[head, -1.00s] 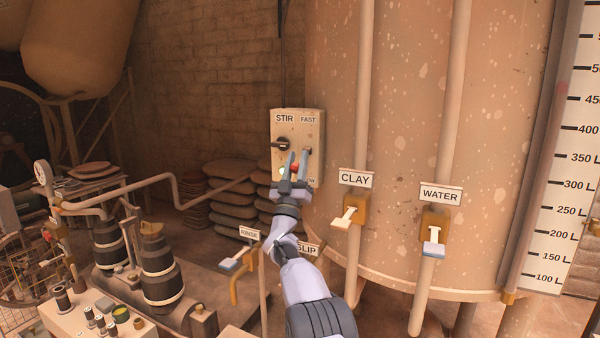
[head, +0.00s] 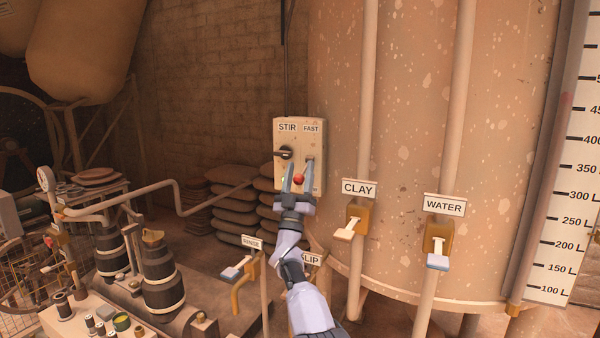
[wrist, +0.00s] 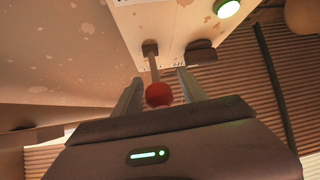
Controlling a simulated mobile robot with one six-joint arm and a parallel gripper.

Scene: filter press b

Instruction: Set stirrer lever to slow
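The stirrer box (head: 301,133) is a cream panel on the tank's left side, labelled STIR and FAST at the top. Its lever has a red ball knob (head: 299,178), which sits low on the box; a lower label is mostly hidden by my gripper. My gripper (head: 298,176) is open, with one finger on each side of the red knob. In the wrist view, the knob (wrist: 159,95) and its thin stem show between the two fingers, with a small gap visible at the right finger. I cannot tell whether the left finger touches it.
CLAY (head: 354,220) and WATER (head: 437,245) valve handles stand to the right. The RINSE handle (head: 237,267) is below left. Stacked sacks (head: 235,195) lie behind.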

